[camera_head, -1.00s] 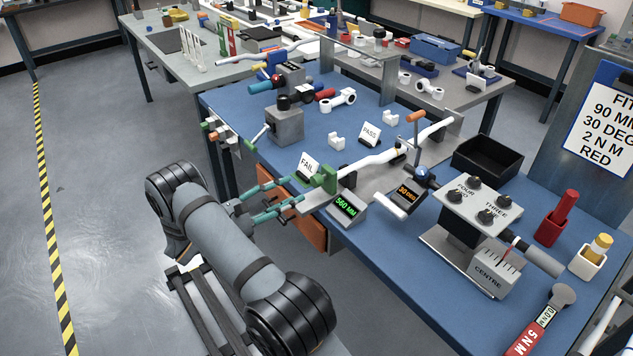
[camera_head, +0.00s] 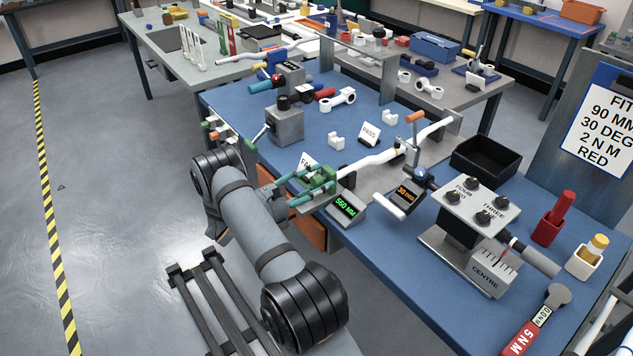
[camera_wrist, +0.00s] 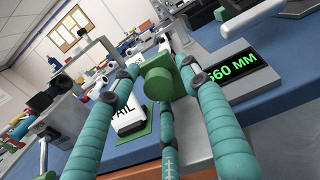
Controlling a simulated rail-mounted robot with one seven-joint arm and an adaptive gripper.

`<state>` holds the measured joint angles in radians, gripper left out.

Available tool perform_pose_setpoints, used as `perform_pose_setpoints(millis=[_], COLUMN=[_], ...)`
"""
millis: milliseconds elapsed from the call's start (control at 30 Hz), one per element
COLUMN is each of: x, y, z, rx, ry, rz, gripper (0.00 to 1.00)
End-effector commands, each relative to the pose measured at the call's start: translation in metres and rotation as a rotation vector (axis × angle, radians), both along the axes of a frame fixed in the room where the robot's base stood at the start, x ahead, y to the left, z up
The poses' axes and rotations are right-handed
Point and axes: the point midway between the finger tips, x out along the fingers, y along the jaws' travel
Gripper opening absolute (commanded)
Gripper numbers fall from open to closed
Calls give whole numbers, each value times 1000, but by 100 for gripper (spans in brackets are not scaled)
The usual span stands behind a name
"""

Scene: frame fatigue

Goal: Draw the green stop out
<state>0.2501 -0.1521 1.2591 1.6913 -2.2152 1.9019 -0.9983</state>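The green stop (camera_wrist: 158,83) is a block with a round boss, at the near end of the white handlebar (camera_head: 380,160). It also shows in the head view (camera_head: 322,175), partly covered by my fingers. My gripper (camera_head: 317,182) has teal jointed fingers. In the wrist view my gripper (camera_wrist: 158,72) has one finger left of the stop and one close along its right side, with a third finger below. The fingers look spread around the stop, with a gap on the left. I cannot tell whether any finger touches it.
The "560 MM" display (camera_head: 346,206) stands close right of my fingers. The FAIL card (camera_wrist: 130,112) is close on the left, on a green base. The "30 DEG" display (camera_head: 405,195) and a black tray (camera_head: 487,158) lie farther right. The floor at left is clear.

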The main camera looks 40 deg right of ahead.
Motion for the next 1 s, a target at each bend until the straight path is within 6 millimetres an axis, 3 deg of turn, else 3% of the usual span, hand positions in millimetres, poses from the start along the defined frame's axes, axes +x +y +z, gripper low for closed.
perform_pose_setpoints(millis=[733,1000], x=[-1,-2], y=[0,0], z=[-1,-2], rx=[1,2], ry=[3,4], rz=[-2,-3], gripper=[0,0])
